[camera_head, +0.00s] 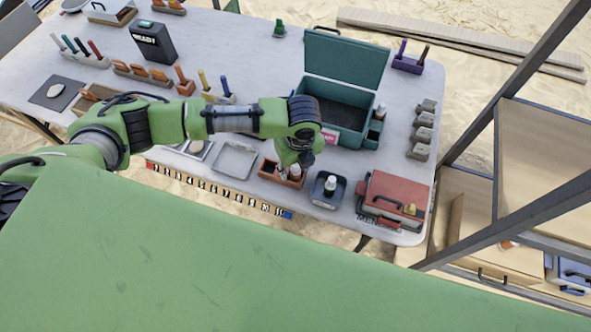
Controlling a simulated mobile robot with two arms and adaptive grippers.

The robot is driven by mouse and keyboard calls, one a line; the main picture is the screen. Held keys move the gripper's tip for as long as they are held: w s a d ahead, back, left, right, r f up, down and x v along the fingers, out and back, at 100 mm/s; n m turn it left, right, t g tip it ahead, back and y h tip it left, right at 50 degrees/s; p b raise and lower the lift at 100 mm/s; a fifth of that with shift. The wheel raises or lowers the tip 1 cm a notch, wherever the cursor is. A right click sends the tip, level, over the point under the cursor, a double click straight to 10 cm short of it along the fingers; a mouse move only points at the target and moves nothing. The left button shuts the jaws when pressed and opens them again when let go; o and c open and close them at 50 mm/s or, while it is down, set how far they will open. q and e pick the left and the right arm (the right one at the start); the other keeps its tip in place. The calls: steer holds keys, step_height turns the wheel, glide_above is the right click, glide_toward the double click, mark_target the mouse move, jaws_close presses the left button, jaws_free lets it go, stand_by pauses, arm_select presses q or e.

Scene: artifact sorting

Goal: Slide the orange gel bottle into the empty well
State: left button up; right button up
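My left arm reaches in from the left, and its gripper (294,166) points down over a small red-brown holder (270,174) at the table's front edge. A small white top (296,171) shows at the fingertips. I cannot tell whether the fingers are shut on it, or whether it belongs to the orange gel bottle. The gripper hides most of the holder's inside, so I cannot make out an empty well. A bottle with a white top (330,183) stands in a dark blue tray (318,194) just to the right. My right gripper is out of view.
An open teal case (349,128) stands behind the gripper, its lid raised. A red case (389,197) stands at the front right. A grey tray (235,160) lies left of the holder. A numbered ruler strip (215,190) runs along the front edge.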

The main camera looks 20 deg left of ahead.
arm_select(q)
steer(key=shift+f, duration=0.25)
jaws_close()
steer(key=shift+r, duration=0.1)
